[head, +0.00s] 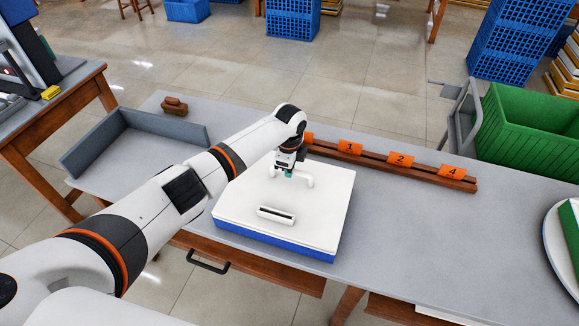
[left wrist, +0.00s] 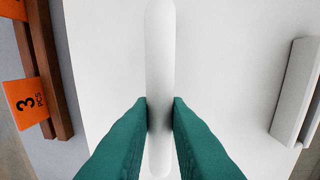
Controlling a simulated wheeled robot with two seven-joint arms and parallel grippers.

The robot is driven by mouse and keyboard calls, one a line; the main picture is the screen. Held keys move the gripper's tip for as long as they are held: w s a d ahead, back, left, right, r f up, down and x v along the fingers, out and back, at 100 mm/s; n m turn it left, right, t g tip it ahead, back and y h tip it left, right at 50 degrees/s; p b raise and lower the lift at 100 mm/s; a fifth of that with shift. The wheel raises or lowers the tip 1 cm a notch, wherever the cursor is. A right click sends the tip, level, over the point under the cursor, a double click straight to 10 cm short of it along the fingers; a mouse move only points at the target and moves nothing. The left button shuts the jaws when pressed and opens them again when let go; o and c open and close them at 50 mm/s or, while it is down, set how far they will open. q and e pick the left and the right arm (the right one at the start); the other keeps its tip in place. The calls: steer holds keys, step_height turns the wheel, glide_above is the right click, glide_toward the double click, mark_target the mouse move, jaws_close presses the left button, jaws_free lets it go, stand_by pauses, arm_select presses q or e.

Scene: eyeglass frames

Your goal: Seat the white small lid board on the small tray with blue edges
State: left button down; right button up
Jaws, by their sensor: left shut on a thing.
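The white lid board (head: 325,205) lies over the small tray with blue edges (head: 270,243) near the middle of the table. The blue edge shows below the board along the front; whether the board is fully seated I cannot tell. My left gripper (head: 288,174) reaches down to the white bar handle (head: 307,181) on the board's top. In the left wrist view the teal fingertips of the left gripper (left wrist: 160,112) are shut on the handle (left wrist: 160,45), one on each side. The tray's inside is hidden. My right gripper is not in view.
A white slotted block (head: 276,215) sits on the board's front part. A brown rail (head: 390,169) with orange number tags runs behind the board. A grey open-sided tray (head: 95,150) is at left. A green crate (head: 535,140) stands at right. The table right of the board is clear.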

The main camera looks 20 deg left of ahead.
mark_target(289, 183)
arm_select(q)
steer(key=shift+f, duration=0.5)
steer(key=c, duration=1.3)
jaws_free()
step_height(289, 183, up, 12)
steer(key=b, duration=0.1)
steer(key=shift+s+b, duration=0.35)
steer(key=shift+s, duration=0.1)
steer(key=shift+d+f, duration=0.1)
